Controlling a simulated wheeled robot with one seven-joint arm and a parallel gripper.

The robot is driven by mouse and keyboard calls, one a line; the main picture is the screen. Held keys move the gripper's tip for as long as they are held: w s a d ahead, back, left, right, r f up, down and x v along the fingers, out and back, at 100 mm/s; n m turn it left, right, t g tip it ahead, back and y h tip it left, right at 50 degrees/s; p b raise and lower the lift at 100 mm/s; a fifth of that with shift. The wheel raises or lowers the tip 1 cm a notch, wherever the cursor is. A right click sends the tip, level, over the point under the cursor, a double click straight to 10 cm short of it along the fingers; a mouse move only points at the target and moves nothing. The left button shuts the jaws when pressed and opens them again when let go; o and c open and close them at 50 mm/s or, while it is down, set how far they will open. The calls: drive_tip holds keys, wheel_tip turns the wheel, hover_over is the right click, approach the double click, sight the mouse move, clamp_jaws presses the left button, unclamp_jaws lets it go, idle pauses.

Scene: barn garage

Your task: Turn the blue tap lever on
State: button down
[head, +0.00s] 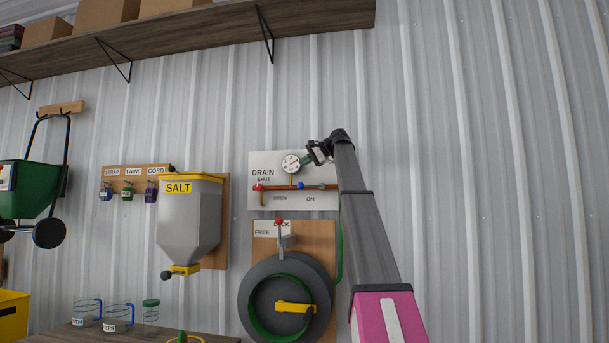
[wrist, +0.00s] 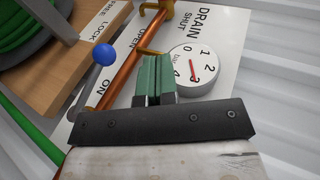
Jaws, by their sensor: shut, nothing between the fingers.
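The blue tap lever is a blue ball knob (head: 301,186) on a grey arm, in front of the white drain board (head: 262,160). In the wrist view the blue knob (wrist: 104,54) stands left of my fingers, and its grey arm slants down-left beside the copper pipe (wrist: 128,62), close to the word ON. My gripper (head: 308,159) is in front of the board, above and slightly right of the blue knob, overlapping the gauge's edge in the picture. In the wrist view its green fingertips (wrist: 156,62) are together, apart from the knob and empty.
A round gauge (head: 291,163) sits right beside my fingertips. A red knob (head: 258,187) is at the pipe's left end. Below are a hose reel (head: 253,283) and its red-knobbed lever (head: 279,222). A salt hopper (head: 190,220) hangs left; bare wall lies right.

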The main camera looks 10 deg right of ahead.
wheel_tip(320, 180, up, 7)
drive_tip(key=s, duration=0.2)
drive_tip(key=shift+d+f, duration=0.15)
drive_tip(key=shift+d, duration=0.3)
